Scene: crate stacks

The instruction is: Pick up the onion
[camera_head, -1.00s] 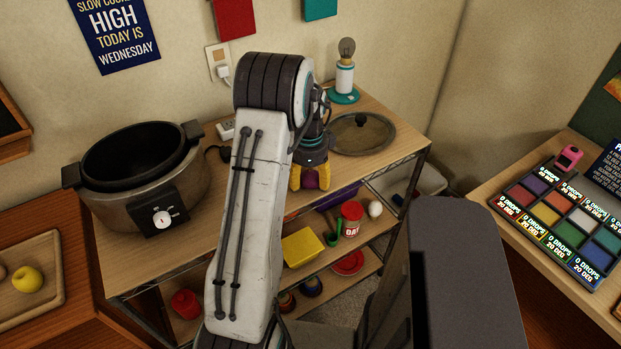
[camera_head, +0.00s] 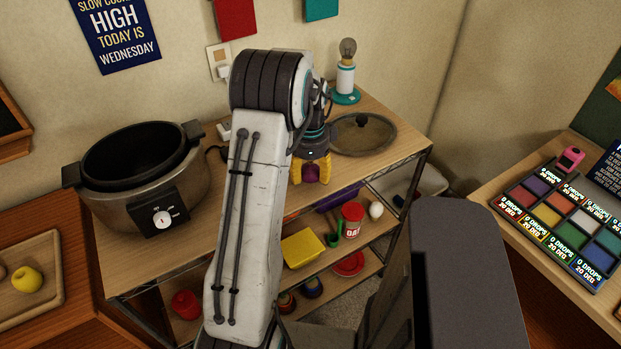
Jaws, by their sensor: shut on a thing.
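My gripper (camera_head: 310,172) points down over the front part of the shelf's wooden top, right of the slow cooker. Its yellow fingers are shut on a small purple-red thing (camera_head: 311,174), which looks like the onion. Only a narrow part of it shows between the fingers. I cannot tell whether it touches the wooden top. My arm hides part of the top to the left.
An open slow cooker (camera_head: 142,185) stands left of my arm. A glass lid (camera_head: 362,134) lies right of my gripper, with a bulb lamp (camera_head: 345,80) behind it. Lower shelves hold a yellow container (camera_head: 302,249) and a red jar (camera_head: 352,214).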

